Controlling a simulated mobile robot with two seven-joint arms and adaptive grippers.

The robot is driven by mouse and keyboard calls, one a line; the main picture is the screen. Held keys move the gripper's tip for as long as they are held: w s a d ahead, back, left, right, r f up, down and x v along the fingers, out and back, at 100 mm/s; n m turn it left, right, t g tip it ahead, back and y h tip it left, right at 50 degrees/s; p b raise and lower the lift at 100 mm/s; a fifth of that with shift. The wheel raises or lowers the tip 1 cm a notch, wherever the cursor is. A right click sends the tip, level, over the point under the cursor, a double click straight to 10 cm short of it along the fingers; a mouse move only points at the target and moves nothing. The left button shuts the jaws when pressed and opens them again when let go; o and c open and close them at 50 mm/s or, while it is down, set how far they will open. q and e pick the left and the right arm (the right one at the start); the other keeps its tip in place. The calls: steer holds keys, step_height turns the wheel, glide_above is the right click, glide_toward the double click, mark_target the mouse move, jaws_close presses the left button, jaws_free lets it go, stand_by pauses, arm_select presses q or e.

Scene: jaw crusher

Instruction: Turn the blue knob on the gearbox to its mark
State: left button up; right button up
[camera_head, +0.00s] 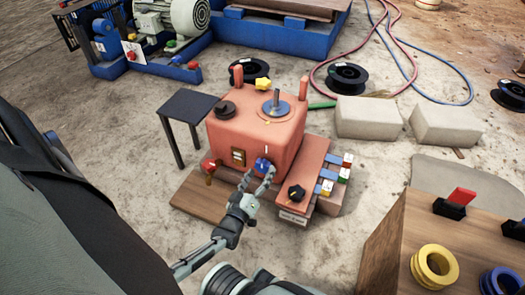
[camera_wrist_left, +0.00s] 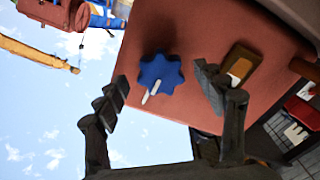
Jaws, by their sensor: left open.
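The salmon-red gearbox (camera_head: 262,132) stands on a wooden board. The blue knob (camera_head: 262,164) is on its front face, with a small pale line just above it. In the left wrist view the blue knob (camera_wrist_left: 162,72) is lobed, and a white pointer on it slants toward the lower left of the picture. My left gripper (camera_head: 259,172) is open in front of the knob. In the wrist view its two dark fingers (camera_wrist_left: 161,80) stand on either side of the knob, with gaps. I cannot tell how deep they reach. The right gripper is not in view.
A red knob (camera_head: 211,166) and a small brown-framed plate (camera_head: 238,157) sit left of the blue knob. A black knob (camera_head: 296,193) and several coloured blocks are at right. A black side table (camera_head: 188,105) stands at left. A wooden bench (camera_head: 440,245) holds yellow rings (camera_head: 434,266).

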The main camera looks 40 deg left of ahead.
arm_select(q)
steer(key=v, duration=0.9)
steer(key=shift+s, duration=0.25)
